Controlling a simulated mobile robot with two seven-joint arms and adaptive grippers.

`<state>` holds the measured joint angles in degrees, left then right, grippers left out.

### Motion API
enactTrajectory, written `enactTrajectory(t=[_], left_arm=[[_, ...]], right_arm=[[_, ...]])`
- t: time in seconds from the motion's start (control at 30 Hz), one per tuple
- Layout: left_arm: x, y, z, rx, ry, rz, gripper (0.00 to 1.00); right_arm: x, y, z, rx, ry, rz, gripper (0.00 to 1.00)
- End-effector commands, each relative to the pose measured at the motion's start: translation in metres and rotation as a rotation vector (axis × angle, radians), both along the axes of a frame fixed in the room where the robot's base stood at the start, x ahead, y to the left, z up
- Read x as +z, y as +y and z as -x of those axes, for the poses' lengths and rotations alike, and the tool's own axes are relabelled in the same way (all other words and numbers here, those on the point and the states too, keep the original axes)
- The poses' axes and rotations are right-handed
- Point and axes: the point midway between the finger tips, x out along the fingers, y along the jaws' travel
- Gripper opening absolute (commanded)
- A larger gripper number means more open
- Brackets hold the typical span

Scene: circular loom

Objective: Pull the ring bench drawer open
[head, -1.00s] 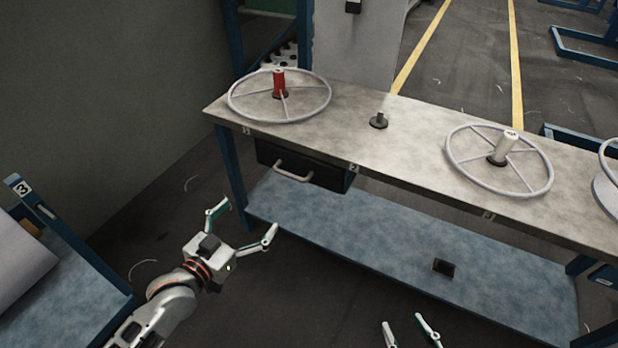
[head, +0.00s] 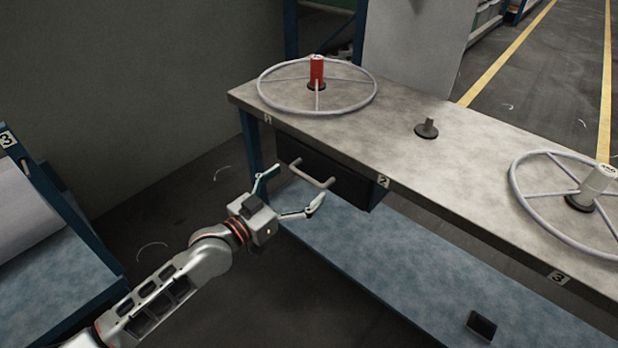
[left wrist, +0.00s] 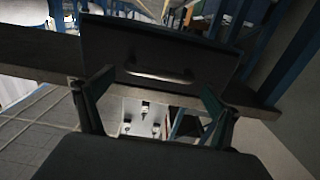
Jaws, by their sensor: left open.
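The ring bench (head: 400,137) has a dark drawer (head: 345,185) under its top at the left end, and the drawer looks shut. Its pale bar handle (head: 311,174) faces my left arm. My left gripper (head: 293,190) is open and empty, with its fingers spread just in front of and slightly below the handle. In the left wrist view the drawer front (left wrist: 205,48) and its handle (left wrist: 160,73) lie ahead, between and beyond the two open fingers (left wrist: 155,88). I see no contact with the handle. My right gripper is not in view.
On the bench top stand a wheel-like ring with a red spool (head: 317,72), a small dark peg (head: 427,128) and a ring with a white spool (head: 594,185). A blue lower shelf (head: 400,262) runs beneath the drawer. Another blue rack (head: 60,235) stands at left.

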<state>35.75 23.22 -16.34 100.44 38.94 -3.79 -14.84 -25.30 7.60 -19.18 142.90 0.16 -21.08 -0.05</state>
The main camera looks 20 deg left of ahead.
Motion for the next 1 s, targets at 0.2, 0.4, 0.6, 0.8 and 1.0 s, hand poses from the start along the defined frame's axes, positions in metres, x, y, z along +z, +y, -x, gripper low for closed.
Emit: enactTrajectory(t=[0.2,0.4,0.6,0.8,1.0], left_arm=[[-0.004,-0.010,-0.024,0.000,0.005,0.001,0.92],[-0.002,-0.013,-0.033,-0.001,0.003,0.001,0.92],[-0.001,-0.013,-0.033,-0.001,0.001,0.001,0.92],[-0.001,-0.013,-0.033,-0.001,0.001,0.001,0.53],[0.000,-0.012,-0.031,-0.002,0.001,0.000,0.48]], right_arm=[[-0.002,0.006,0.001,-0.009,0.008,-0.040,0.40],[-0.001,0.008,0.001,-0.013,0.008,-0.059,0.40],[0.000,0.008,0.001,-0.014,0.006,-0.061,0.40],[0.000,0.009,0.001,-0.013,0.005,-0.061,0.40],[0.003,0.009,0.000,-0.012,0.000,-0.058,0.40]])
